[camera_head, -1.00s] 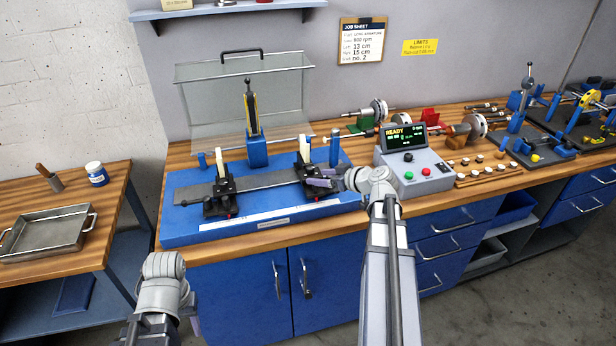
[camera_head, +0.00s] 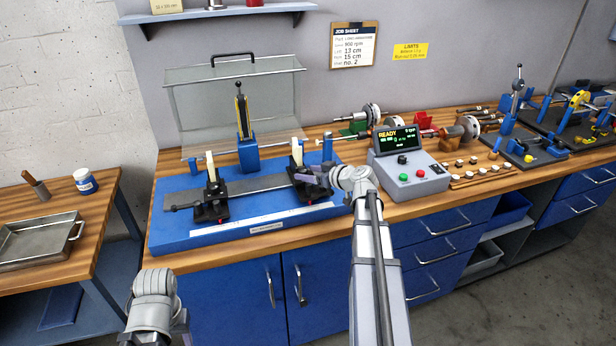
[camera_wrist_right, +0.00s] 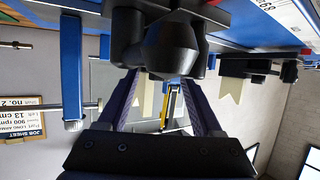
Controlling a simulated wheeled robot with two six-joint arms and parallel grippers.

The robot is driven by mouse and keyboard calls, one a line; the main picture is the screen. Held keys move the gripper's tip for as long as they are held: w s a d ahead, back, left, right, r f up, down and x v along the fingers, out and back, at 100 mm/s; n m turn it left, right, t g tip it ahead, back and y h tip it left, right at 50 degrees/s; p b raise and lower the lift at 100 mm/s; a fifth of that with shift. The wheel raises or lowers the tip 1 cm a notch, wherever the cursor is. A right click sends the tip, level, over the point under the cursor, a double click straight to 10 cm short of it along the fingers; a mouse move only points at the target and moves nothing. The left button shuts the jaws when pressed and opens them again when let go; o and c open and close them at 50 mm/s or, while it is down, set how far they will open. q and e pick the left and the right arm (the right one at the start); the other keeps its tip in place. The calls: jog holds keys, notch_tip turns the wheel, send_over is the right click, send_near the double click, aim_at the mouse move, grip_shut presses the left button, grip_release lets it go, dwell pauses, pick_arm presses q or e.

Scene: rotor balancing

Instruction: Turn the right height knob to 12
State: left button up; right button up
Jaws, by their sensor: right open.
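The blue balancing machine (camera_head: 160,237) lies on the bench with two black supports on its grey rail. The left support (camera_head: 211,205) stands clear. The right support (camera_head: 297,163), with a cream upright plate, is partly hidden behind my right gripper (camera_head: 308,179). My right gripper is open at the front of this support. In the right wrist view a dark round knob (camera_wrist_right: 172,45) lies ahead of the two fingers, close to their tips; I cannot tell whether they touch it. The height reading is not legible.
A control box (camera_head: 410,172) with a READY display stands just right of my right arm. A clear guard (camera_head: 285,95) is raised behind the machine. The job sheet (camera_head: 353,46) hangs on the wall. A metal tray (camera_head: 40,240) is on the left table.

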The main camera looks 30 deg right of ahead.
jog(key=shift+w+a+f, duration=0.1)
jog(key=shift+w, duration=0.2)
grip_shut()
dwell(0.4)
